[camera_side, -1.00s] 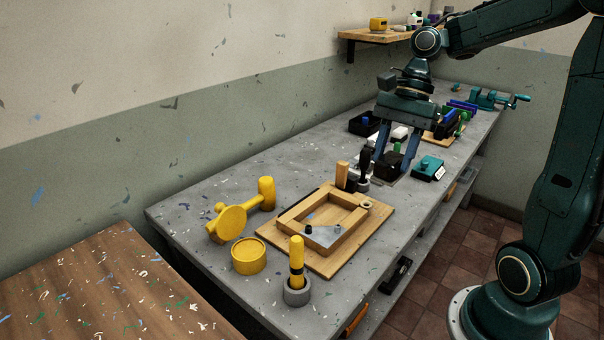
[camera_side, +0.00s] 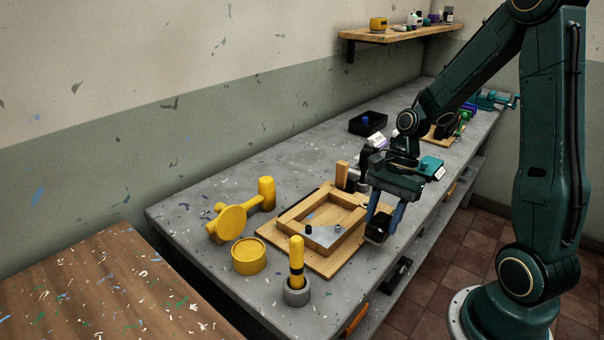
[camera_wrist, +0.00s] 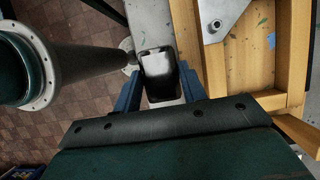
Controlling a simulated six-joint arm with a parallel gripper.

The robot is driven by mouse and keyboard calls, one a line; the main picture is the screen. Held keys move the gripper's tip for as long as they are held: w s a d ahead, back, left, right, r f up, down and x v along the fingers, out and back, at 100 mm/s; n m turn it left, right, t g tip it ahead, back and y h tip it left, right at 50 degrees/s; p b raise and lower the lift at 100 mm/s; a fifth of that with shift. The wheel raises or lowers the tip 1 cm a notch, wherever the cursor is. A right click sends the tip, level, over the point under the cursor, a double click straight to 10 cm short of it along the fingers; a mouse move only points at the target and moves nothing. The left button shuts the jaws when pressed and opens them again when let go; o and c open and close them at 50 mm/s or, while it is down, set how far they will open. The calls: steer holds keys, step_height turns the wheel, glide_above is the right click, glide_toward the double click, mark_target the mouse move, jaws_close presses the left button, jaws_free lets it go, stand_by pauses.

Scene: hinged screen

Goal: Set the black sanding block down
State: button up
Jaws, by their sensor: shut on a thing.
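The black sanding block (camera_side: 377,229) is held between the blue fingers of my gripper (camera_side: 385,218) in the side view. It hangs at the front edge of the grey bench, to the right of the wooden frame (camera_side: 335,228). In the wrist view the black block (camera_wrist: 158,72) shows between the two fingers of my gripper (camera_wrist: 160,84), with a pale strip of bench around it. Whether the block touches the bench top cannot be told.
The wooden frame lies on a board (camera_side: 275,234) with a grey metal plate (camera_side: 325,236) on one corner. A yellow-handled tool stands in a grey holder (camera_side: 296,292). A yellow tin (camera_side: 248,257) and yellow mallet (camera_side: 229,222) are further left. A teal box (camera_side: 431,166) lies behind my gripper.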

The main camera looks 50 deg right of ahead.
steer(key=shift+f, duration=0.3)
steer(key=shift+f, duration=0.1)
steer(key=shift+f, duration=1.8)
steer(key=shift+f, duration=0.15)
steer(key=o, duration=0.9)
steer(key=shift+o, duration=0.2)
steer(key=shift+r, duration=0.2)
steer(key=v, duration=1.2)
steer(key=shift+a, duration=0.1)
